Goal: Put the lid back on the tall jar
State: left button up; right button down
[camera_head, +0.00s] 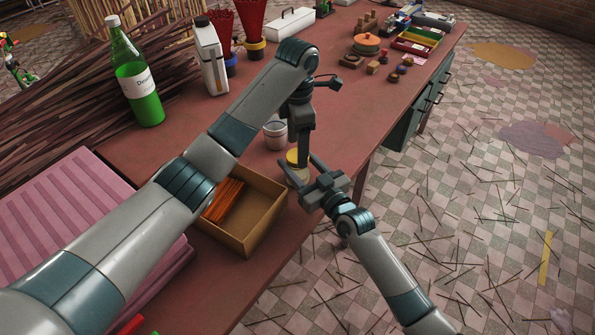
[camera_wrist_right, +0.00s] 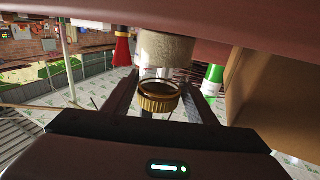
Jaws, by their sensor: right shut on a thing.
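The gold lid (camera_head: 294,157) is between the fingers of my right gripper (camera_head: 304,172), which is shut on it. In the right wrist view, which is upside down, the lid (camera_wrist_right: 158,97) sits between the fingertips with its dark hollow side showing. The pale grey jar (camera_head: 275,135) stands open on the table, just beyond the lid; it also shows in the wrist view (camera_wrist_right: 165,50). The lid is apart from it. My left gripper (camera_head: 303,150) hangs downward beside the jar, overlapping the lid in the head view; its finger gap is hidden.
A cardboard box (camera_head: 262,232) of orange sticks stands close to the right gripper. The table's right edge is near; the table behind the jar is fairly clear.

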pick_arm(q)
jog(key=shift+r, duration=1.15)
jog(key=shift+o, duration=0.3)
jog(key=shift+r, duration=0.1)
jog(key=shift+r+n, duration=1.65)
jog(key=shift+n, duration=0.05)
jog(key=shift+f, duration=0.1)
notch_tip(320, 180, down, 6)
jog(key=shift+d+r, duration=0.1)
jog(key=shift+f, duration=1)
